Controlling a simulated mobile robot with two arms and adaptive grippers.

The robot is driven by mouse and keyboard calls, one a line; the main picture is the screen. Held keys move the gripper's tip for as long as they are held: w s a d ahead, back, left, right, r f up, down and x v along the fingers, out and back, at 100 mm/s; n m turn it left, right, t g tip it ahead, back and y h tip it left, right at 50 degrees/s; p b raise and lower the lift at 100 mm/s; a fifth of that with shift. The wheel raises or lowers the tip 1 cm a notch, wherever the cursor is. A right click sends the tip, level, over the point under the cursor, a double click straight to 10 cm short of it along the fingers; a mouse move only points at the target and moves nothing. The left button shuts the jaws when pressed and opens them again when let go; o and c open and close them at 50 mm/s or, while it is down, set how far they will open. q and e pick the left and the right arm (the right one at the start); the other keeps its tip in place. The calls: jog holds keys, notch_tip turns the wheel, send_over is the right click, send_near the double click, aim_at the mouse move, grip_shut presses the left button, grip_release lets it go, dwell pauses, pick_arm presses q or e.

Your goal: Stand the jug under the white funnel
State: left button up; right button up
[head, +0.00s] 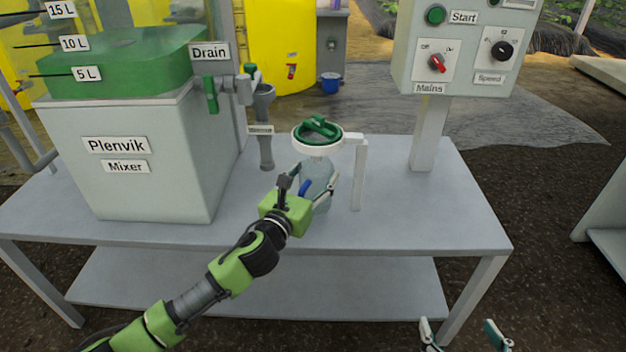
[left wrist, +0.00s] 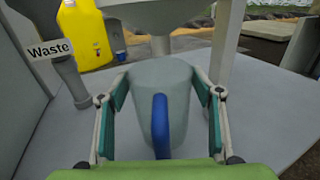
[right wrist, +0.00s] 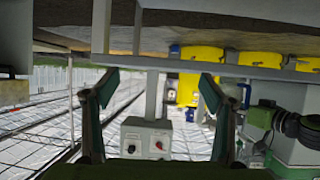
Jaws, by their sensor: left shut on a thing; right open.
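The jug (head: 321,190) is translucent pale blue-grey with a blue handle, and looks upright. It also shows in the left wrist view (left wrist: 178,95), handle toward me. My left gripper (head: 309,188) is shut on it, one finger on each side, seen also in the left wrist view (left wrist: 160,105). The white funnel (head: 299,145) sits on a bracket above the jug, with a green handled part (head: 318,128) in its top. In the left wrist view the funnel's spout (left wrist: 160,46) shows just beyond the jug's rim. I cannot tell whether the jug's base touches the bench. My right gripper (head: 465,338) is open and empty, off the bench's front.
The funnel's white post (head: 359,180) stands close right of the jug. A grey waste pipe (head: 265,145) and the Plenvik mixer (head: 150,180) are at left. A control box (head: 465,50) stands at back right. The bench (head: 430,220) is clear on the right.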

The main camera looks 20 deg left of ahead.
pick_arm(q)
jog(key=shift+f, duration=0.15)
pick_arm(e)
jog(key=shift+w+a+r+t, duration=0.2)
jog(key=shift+w+r+t, duration=0.25)
jog(key=shift+r, duration=0.25)
pick_arm(q)
jog(key=shift+f, duration=0.1)
pick_arm(e)
jog(key=shift+r, duration=0.1)
pick_arm(q)
jog(key=o, duration=1.4)
jog(key=shift+o, duration=0.2)
pick_arm(e)
jog(key=shift+a+r, duration=0.1)
